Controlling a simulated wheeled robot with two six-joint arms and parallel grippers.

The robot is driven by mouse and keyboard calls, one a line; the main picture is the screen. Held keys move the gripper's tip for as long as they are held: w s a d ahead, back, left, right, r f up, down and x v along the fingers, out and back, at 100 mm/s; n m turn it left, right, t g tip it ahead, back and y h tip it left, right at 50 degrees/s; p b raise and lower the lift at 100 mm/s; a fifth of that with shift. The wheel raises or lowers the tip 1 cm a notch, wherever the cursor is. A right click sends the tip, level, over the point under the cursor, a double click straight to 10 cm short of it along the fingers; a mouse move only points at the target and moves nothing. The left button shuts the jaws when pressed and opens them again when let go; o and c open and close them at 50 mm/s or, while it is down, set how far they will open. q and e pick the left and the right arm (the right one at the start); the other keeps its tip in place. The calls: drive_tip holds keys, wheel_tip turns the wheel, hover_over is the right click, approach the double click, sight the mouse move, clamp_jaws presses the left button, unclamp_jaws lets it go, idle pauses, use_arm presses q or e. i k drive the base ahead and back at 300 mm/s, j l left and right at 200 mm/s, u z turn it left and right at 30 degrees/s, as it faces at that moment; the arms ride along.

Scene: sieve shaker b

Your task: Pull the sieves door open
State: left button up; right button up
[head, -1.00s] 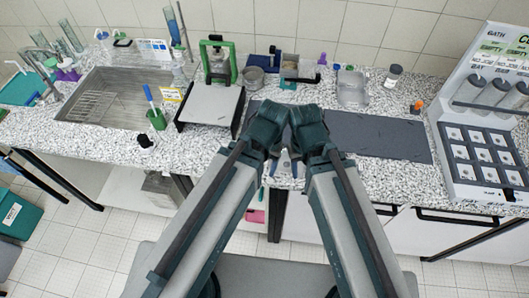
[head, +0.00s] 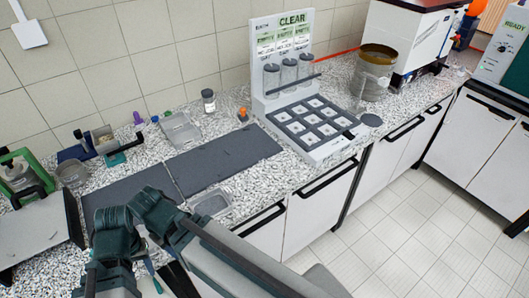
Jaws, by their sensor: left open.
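White cabinet doors with black bar handles line the front under the counter; I cannot read which one is the sieves door. One door (head: 318,215) has its handle (head: 328,178) below the sample rack. More doors stand to its right, one (head: 382,172) and another (head: 475,145) at the far right. All look shut. My left gripper (head: 155,277) is at the lower left, in front of the counter edge, open and touching no door. My right arm crosses the bottom of the view; its fingers are hidden.
A white machine (head: 405,35) stands behind. Tiled floor (head: 410,240) at right is free.

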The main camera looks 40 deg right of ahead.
sight(313, 207)
drive_tip(key=z, duration=1.9)
drive_tip(key=i+l+z, duration=0.1)
drive_tip(key=l+z, duration=0.15)
drive_tip(key=z, duration=0.25)
